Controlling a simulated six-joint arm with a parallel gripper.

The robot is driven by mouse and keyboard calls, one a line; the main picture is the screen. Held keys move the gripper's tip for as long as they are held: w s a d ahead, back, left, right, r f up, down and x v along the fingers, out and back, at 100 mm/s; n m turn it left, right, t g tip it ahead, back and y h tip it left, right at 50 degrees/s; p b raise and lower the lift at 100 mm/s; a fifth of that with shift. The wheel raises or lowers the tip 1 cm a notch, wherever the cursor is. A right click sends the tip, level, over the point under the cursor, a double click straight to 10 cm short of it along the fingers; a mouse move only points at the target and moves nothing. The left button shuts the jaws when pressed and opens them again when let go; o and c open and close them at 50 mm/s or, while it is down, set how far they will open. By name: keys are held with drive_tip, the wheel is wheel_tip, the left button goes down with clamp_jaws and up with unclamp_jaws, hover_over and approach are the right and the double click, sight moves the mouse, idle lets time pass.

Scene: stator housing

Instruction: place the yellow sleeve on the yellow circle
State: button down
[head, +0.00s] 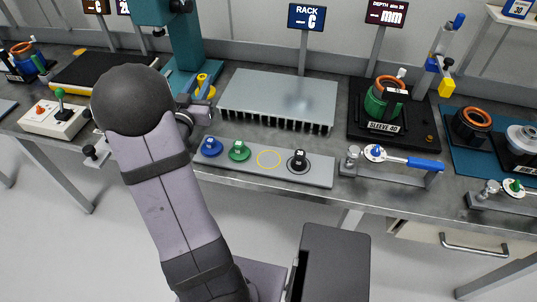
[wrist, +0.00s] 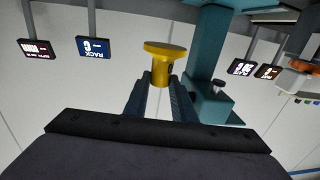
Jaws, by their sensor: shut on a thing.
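The yellow sleeve (wrist: 166,55), a flanged spool-like piece, is between the two fingers of my gripper (wrist: 165,85) in the wrist view. In the head view my gripper (head: 198,97) is shut on the sleeve (head: 203,86) in front of the teal press, up and left of the grey strip. The gripper is partly hidden by my arm. The yellow circle (head: 268,159) is an empty ring outline on the grey strip (head: 218,172), between the green sleeve (head: 239,151) and the black sleeve (head: 299,160). The held sleeve is apart from the circle.
A blue sleeve (head: 211,146) stands at the strip's left end. A finned silver rack (head: 280,97) lies behind the strip. The teal press (head: 186,45) stands at the back left. A blue-handled tool (head: 424,163) on a stand is right of the strip.

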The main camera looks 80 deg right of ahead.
drive_tip(key=s+a+f+m+g+p, duration=0.1)
drive_tip(key=s+a+m+g, duration=0.1)
drive_tip(key=s+g, duration=0.3)
drive_tip(key=s+a+f+m+g+p, duration=0.1)
drive_tip(key=s+a+f+m+g, duration=0.15)
drive_tip(key=s, duration=0.35)
drive_tip(key=m+g+y, duration=0.3)
drive_tip(key=m+g, duration=0.1)
drive_tip(key=g, duration=0.1)
hover_over(263, 164)
drive_tip(key=shift+w+d+f, duration=0.1)
drive_tip(key=shift+f, duration=2.7)
drive_tip(key=shift+f, duration=2.1)
drive_tip(key=shift+f, duration=0.1)
drive_tip(key=c, duration=1.9)
unclamp_jaws()
drive_tip(key=shift+f, duration=0.1)
drive_tip(key=o, duration=0.4)
